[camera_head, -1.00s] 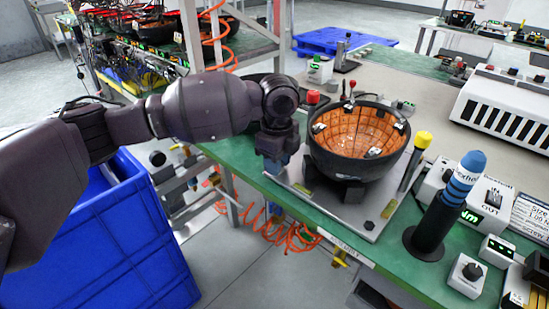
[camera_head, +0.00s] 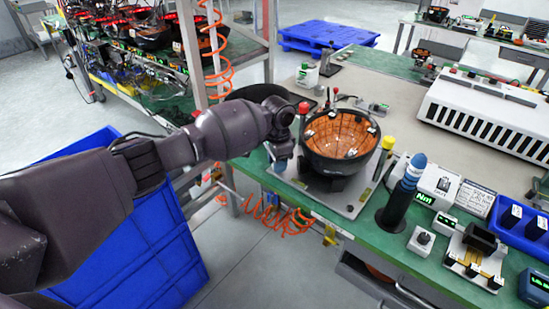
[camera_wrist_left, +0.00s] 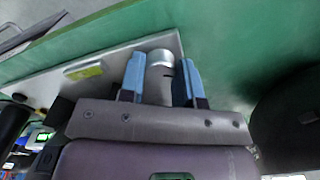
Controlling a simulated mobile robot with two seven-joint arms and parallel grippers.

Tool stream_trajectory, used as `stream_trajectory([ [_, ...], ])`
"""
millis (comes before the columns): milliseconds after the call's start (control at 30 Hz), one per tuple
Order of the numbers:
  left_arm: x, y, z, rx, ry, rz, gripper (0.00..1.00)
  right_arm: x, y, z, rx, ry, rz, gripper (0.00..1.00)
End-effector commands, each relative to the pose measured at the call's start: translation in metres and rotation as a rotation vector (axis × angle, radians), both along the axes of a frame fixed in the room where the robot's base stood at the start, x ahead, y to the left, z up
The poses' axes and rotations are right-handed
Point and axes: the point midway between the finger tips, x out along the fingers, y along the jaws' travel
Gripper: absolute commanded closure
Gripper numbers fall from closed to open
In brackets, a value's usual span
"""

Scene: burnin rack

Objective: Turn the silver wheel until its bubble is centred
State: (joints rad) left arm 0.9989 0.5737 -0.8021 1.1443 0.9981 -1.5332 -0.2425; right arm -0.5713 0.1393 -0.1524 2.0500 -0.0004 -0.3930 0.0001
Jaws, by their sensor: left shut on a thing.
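The silver wheel (camera_wrist_left: 160,62) is a small round metal knob at the edge of a grey plate (camera_wrist_left: 120,62). In the left wrist view my left gripper (camera_wrist_left: 160,82) has one blue finger on each side of it and is shut on it. A yellow-green level vial (camera_wrist_left: 84,72) lies on the plate near the wheel; its bubble is too small to make out. In the head view my left gripper (camera_head: 280,160) points down at the plate's left corner, beside the black bowl (camera_head: 340,142) with an orange inside, and hides the wheel. My right gripper is not in view.
A yellow-capped post (camera_head: 384,155) and a dark blue-topped tool (camera_head: 403,195) stand right of the bowl. A red knob (camera_head: 304,108) is behind my gripper. A blue bin (camera_head: 135,235) stands below my left arm. Orange coiled hose hangs under the green bench edge (camera_head: 340,215).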

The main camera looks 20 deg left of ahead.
Motion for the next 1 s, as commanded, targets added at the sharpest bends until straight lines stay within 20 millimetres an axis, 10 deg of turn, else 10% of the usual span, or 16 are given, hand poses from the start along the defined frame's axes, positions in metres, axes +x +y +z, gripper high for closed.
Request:
stream_trajectory([
  [1000, -0.001, 0.000, 0.000, 0.001, 0.003, 0.654, 0.93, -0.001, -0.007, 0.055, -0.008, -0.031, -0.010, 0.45],
])
